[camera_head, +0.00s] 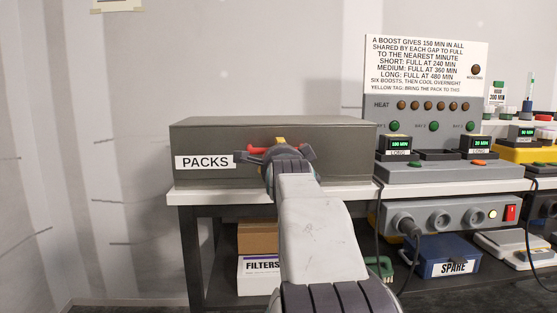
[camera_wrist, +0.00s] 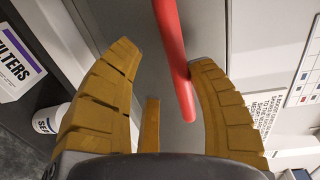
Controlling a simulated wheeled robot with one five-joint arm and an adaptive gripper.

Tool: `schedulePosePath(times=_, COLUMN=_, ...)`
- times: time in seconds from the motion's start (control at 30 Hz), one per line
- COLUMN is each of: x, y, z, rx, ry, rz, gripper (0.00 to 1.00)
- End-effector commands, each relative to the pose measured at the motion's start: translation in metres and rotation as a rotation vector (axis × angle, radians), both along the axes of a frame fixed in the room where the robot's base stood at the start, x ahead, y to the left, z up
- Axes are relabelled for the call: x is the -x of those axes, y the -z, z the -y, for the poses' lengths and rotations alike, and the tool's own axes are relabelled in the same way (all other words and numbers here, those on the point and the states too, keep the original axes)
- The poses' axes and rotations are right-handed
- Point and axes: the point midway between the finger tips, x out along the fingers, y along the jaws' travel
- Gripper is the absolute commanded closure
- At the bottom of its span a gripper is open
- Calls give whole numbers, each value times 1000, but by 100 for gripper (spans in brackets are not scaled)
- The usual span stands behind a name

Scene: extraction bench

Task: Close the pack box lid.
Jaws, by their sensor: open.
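The pack box (camera_head: 345,150) is a long dark grey box labelled PACKS on the bench at the left. Its top (camera_head: 270,121) looks flat and level in the head view, with no raised lid visible; my arm hides part of the front. A red handle (camera_head: 258,149) shows at the front, beside my gripper (camera_head: 279,147). In the wrist view the red handle (camera_wrist: 174,55) runs between the spread yellow fingers of my gripper (camera_wrist: 162,57), close to the right fingertip. Whether they touch is unclear. The gripper is open.
Right of the box stands a grey charger panel (camera_head: 425,115) with displays and buttons. Below are a grey socket strip (camera_head: 450,216) with a plugged cable, a blue SPARE box (camera_head: 447,255) and a FILTERS box (camera_head: 262,277). The wall area above the box is clear.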

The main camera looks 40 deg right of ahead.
Motion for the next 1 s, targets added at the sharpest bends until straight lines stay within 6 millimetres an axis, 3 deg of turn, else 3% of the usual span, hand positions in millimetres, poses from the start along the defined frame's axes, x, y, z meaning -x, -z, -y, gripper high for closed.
schedulePosePath(times=0.37, x=12, y=-5, z=-10, rx=5, ry=0, rz=5, gripper=50)
schedulePosePath(times=1.0, x=81, y=-12, z=-70, rx=3, ry=0, rz=3, gripper=50)
